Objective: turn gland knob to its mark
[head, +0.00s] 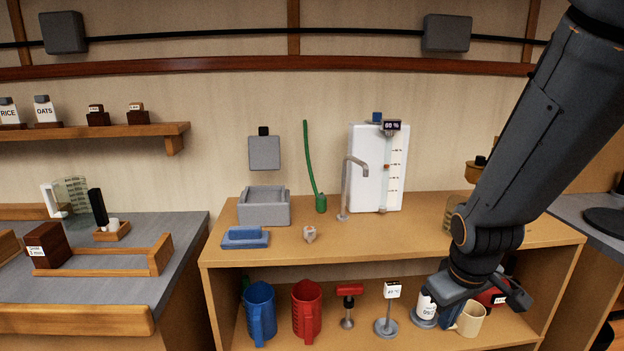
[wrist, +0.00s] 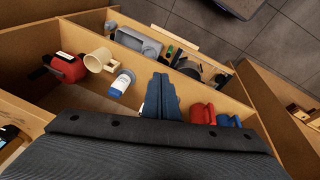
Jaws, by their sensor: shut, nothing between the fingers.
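My gripper (head: 452,314) reaches down in front of the cabinet's lower shelf, beside a white labelled jar. In the wrist view its two fingers (wrist: 161,80) lie together with nothing between them. I cannot tell for certain which thing is the gland knob, and no mark for it is readable. A red T-shaped handle on a metal stem (head: 348,300) stands on the lower shelf, apart from my gripper. A small pale fitting (head: 310,234) sits on the cabinet top near the blue sponge-like block.
The white jar (head: 426,305) and a beige mug (head: 471,319) stand close to my gripper. A red pitcher (head: 307,310), a blue pitcher (head: 260,312) and a small display stand (head: 386,322) share the shelf. A faucet (head: 350,185) and grey basin (head: 264,207) are above.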

